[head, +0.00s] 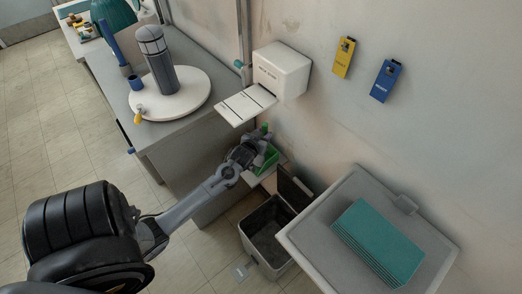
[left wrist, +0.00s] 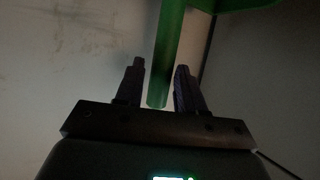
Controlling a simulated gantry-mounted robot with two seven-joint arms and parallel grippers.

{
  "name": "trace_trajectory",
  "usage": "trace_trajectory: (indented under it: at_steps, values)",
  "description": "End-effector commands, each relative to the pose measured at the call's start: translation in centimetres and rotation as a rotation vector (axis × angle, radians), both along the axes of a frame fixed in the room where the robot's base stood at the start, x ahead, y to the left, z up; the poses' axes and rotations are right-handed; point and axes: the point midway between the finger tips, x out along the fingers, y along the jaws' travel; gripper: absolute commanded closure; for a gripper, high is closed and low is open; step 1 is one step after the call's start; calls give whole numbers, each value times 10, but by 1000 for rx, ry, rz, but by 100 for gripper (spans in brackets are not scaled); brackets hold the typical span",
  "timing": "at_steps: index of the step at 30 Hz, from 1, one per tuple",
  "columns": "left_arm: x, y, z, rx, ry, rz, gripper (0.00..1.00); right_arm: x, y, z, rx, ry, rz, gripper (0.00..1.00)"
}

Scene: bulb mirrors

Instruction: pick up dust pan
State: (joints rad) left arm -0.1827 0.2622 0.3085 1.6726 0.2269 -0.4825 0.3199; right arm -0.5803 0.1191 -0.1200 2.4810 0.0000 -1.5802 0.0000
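The dust pan (head: 269,158) is green and sits low by the wall, beside the grey counter and below the white dispenser. My left arm reaches it from the left and partly covers it. My left gripper (head: 258,138) is at the dust pan. In the left wrist view, the green handle (left wrist: 170,55) runs down between the two fingers of my left gripper (left wrist: 160,85). The fingers are open, with a gap left of the handle and a narrower one on its right. The wider pan part shows at the top right. My right gripper is not in view.
An open grey bin (head: 268,232) with a dark lid stands just right of my left forearm. A grey surface (head: 335,200) with a teal stack (head: 378,243) is at lower right. The white dispenser (head: 282,72) juts from the wall above. The grey counter (head: 195,128) is behind.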

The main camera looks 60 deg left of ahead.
Motion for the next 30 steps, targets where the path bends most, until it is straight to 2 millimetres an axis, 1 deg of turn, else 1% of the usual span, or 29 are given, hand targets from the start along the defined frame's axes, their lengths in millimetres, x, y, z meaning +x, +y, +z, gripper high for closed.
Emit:
trace_trajectory:
  at_steps: [6,12,21,28,29,30]
  values:
    - [16,16,-18,2,1,0,62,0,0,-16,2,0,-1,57]
    - [31,26,-23,1,0,-1,62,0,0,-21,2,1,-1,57]
    - [32,27,-24,1,1,0,62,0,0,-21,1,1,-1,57]
    - [32,27,-24,1,1,0,97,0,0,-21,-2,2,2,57]
    - [32,27,-24,1,1,0,100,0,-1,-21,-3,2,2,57]
    - [32,27,-24,1,1,0,100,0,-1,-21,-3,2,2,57]
